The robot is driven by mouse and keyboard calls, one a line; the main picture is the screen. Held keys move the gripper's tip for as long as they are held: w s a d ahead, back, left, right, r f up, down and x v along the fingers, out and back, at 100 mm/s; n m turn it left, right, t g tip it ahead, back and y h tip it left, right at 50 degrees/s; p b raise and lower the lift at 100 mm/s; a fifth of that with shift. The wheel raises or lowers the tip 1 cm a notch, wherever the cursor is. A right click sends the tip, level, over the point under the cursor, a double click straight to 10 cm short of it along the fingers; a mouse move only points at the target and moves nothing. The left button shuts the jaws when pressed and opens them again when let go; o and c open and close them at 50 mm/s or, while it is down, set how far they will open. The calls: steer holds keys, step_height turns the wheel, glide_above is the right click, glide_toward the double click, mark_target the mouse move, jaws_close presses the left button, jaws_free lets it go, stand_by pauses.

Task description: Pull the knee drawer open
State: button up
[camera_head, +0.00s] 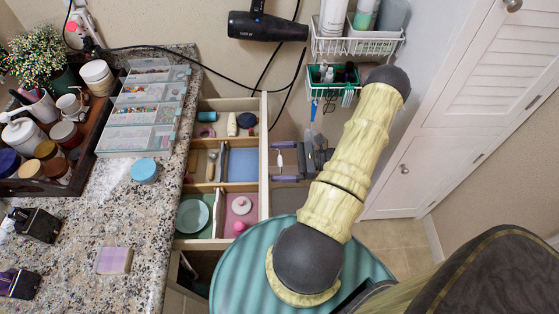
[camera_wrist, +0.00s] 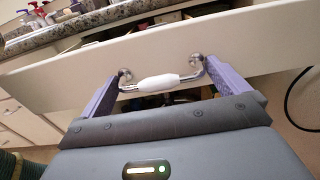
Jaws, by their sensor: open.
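The drawer (camera_head: 264,130) has a cream front and stands out from under the counter, its inside compartments visible from above. In the wrist view, its front panel (camera_wrist: 270,40) runs across the picture and carries a metal bow handle with a white grip (camera_wrist: 158,83). My gripper (camera_wrist: 160,76) is open, with one purple finger near each end of the handle; I cannot tell whether they touch it. In the head view, my gripper (camera_head: 283,162) is beside the drawer front, partly hidden by my arm.
The granite counter (camera_head: 110,215) is on the left, with a brown tray (camera_head: 15,187), clear organizer boxes (camera_head: 145,110) and a blue-lidded jar (camera_head: 144,170). Drawer compartments hold a pale dish (camera_head: 193,216) and small items. A hair dryer (camera_head: 267,27) and wire rack (camera_head: 355,46) hang behind. White louvred doors (camera_head: 500,70) stand right.

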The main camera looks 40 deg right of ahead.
steer(key=v, duration=1.2)
steer(key=shift+a, duration=0.1)
